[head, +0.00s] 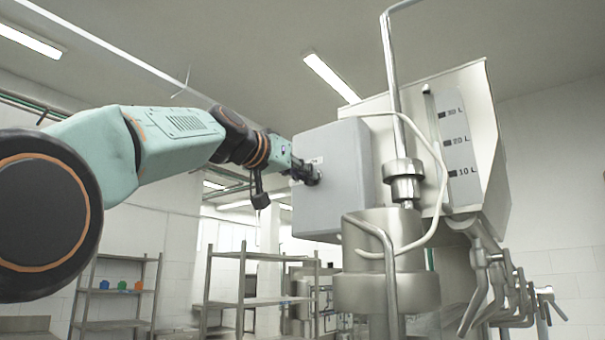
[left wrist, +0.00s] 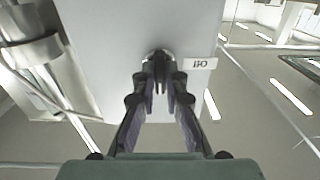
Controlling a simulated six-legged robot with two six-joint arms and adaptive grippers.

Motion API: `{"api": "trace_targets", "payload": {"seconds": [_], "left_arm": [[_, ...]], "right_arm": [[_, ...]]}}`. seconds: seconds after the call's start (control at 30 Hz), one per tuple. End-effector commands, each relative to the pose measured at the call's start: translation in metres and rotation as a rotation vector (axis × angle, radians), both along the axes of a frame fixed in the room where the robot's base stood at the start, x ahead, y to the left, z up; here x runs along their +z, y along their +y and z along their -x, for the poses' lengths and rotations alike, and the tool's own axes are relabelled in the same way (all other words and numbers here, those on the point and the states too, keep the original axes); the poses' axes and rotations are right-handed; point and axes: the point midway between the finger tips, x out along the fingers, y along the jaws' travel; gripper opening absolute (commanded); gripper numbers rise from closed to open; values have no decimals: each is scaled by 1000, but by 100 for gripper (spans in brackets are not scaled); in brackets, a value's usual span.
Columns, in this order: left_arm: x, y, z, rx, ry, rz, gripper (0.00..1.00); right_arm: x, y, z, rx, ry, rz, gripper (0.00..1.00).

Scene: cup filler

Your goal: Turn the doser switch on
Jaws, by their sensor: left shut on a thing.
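The doser's grey control box (head: 333,178) is mounted beside the steel hopper. The doser switch (left wrist: 158,58) is a small dark knob on the box face, mostly hidden behind my fingertips. A white label (left wrist: 201,64) sits beside it; it reads "Off", upside down in the left wrist view. My left gripper (head: 308,173) is at the box face, and its fingers (left wrist: 159,82) are shut on the switch. My right gripper is not in view.
The steel hopper (head: 488,130) with a litre scale stands right of the box. A white cable (head: 440,190) and a steel pipe (head: 391,75) run close by. Shelves (head: 232,300) stand far behind.

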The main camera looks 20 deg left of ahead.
Motion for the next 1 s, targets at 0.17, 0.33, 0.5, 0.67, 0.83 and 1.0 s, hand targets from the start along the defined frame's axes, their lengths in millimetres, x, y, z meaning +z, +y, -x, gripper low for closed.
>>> {"api": "trace_targets", "payload": {"seconds": [0.17,0.33,0.5,0.67,0.83,1.0], "left_arm": [[3,0,1,2,-11,-11,0],[3,1,1,3,-12,-12,0],[3,1,1,3,-12,-12,14],[2,0,0,2,-8,-11,28],[1,0,0,1,-6,-11,34],[1,0,0,1,-5,-10,34]], "right_arm": [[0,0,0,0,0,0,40],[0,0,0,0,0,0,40],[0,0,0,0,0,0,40],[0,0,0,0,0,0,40],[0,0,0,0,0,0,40],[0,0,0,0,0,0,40]]}}
